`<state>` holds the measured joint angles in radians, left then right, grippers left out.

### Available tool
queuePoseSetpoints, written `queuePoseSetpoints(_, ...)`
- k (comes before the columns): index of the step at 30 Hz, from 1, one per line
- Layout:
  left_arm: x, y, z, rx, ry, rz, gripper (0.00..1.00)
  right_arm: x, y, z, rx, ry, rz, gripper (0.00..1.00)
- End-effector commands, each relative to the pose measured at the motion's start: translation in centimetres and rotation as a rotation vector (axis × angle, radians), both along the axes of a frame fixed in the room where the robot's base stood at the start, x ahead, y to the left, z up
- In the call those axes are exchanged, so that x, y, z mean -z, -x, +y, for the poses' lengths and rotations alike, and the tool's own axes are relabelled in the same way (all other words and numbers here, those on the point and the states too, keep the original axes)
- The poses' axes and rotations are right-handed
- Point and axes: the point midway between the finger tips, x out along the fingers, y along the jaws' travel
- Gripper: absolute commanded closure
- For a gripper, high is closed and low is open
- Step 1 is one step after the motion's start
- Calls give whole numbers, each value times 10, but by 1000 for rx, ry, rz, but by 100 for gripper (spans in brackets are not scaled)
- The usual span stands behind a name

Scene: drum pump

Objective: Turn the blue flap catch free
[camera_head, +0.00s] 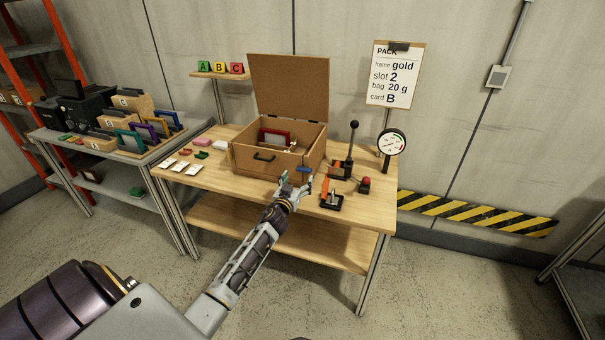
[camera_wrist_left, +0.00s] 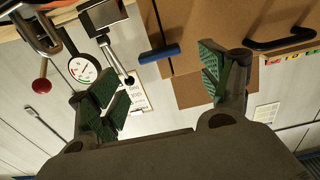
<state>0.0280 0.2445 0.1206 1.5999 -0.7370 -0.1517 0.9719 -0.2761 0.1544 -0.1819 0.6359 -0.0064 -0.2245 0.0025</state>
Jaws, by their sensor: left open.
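The blue flap catch (camera_head: 304,169) is a small blue bar at the front right of the brown box (camera_head: 250,162). In the left wrist view, whose picture is inverted, the catch (camera_wrist_left: 160,53) lies across the box's edge, between and beyond my fingers. My left gripper (camera_head: 296,182) is in front of the box, just short of the catch in the head view. Its green-padded fingers also show spread wide in the left wrist view (camera_wrist_left: 157,82), with nothing between them. I cannot tell the exact gap to the catch. My right gripper is not in view.
The box lid (camera_head: 290,88) stands open, and a red frame (camera_head: 274,137) is inside. A black handle (camera_head: 264,157) sits on the box front. Right of the box are a black lever (camera_head: 351,139), a gauge (camera_head: 391,142) and a red button (camera_head: 365,182). Cards (camera_head: 180,166) lie left.

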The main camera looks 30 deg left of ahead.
Motion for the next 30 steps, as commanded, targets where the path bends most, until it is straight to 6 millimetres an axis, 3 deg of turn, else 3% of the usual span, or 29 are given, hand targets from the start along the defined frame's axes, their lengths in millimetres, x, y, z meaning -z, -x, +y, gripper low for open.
queuePoseSetpoints(11,-1,-29,7,0,0,-1,21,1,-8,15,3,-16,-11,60)
queuePoseSetpoints(21,0,-51,12,-1,0,0,21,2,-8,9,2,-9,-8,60)
queuePoseSetpoints(30,0,-58,14,0,-1,0,21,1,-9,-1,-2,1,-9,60)
